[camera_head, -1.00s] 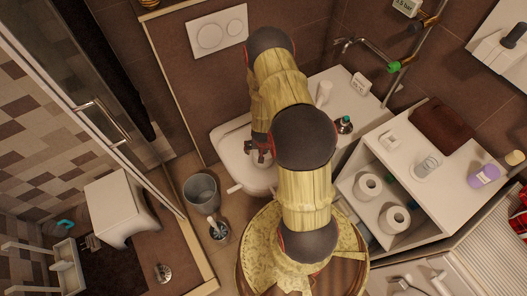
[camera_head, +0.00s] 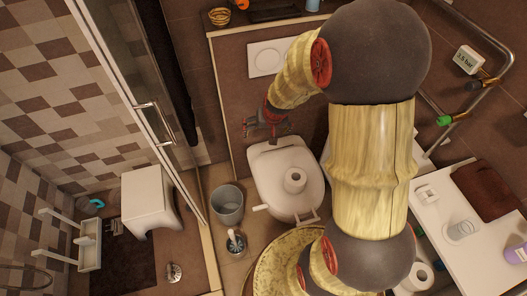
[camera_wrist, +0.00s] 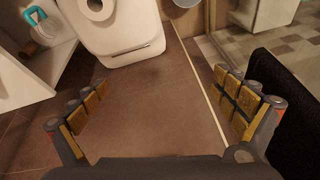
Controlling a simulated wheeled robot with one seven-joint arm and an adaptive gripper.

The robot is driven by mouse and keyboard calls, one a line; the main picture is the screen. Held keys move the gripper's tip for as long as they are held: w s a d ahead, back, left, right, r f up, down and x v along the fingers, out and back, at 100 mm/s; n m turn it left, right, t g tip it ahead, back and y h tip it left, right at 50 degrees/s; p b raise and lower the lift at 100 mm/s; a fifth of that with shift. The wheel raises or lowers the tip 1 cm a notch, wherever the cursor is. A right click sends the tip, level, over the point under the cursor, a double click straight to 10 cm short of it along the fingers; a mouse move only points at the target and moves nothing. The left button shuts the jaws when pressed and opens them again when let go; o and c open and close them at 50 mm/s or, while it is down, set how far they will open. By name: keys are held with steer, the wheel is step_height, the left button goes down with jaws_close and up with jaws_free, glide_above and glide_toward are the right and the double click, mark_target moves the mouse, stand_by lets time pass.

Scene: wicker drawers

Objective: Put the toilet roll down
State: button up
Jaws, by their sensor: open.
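The toilet roll (camera_head: 293,181) stands upright on the closed lid of the white toilet (camera_head: 270,165). It also shows at the top of the wrist view (camera_wrist: 96,7), resting on the toilet lid (camera_wrist: 125,35). My gripper (camera_head: 268,128) is behind the toilet's rear edge, near the wall, apart from the roll. In the wrist view the two yellow-padded fingers (camera_wrist: 168,106) are spread wide with nothing between them. My arm hides part of the area to the right of the toilet.
A grey bin (camera_head: 227,202) and a toilet brush (camera_head: 235,242) stand left of the toilet. A white stool (camera_head: 150,198) is beyond the glass door. Another roll (camera_head: 418,275) sits in the shelf at right. A flush plate (camera_head: 279,58) is on the wall.

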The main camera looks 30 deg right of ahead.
steer(key=s+a+r+n, duration=0.1)
steer(key=s+a+r, duration=0.2)
steer(key=r, duration=0.3)
steer(key=s+a+r+n+t, duration=0.1)
steer(key=s+a+r, duration=0.15)
steer(key=r, duration=0.25)
steer(key=s+a+r+n, duration=0.1)
steer(key=s+a+r, duration=0.1)
steer(key=a+r, duration=0.3)
steer(key=s+a+r+n, duration=0.1)
steer(key=s+r, duration=0.3)
steer(key=s, duration=0.3)
steer(key=s+a+r+n, duration=0.1)
steer(key=s+a+r, duration=0.1)
steer(key=s+r, duration=0.2)
steer(key=s, duration=0.3)
steer(key=shift+a+r+y, duration=0.2)
steer(key=shift+r+y, duration=0.1)
steer(key=shift+c, duration=0.6)
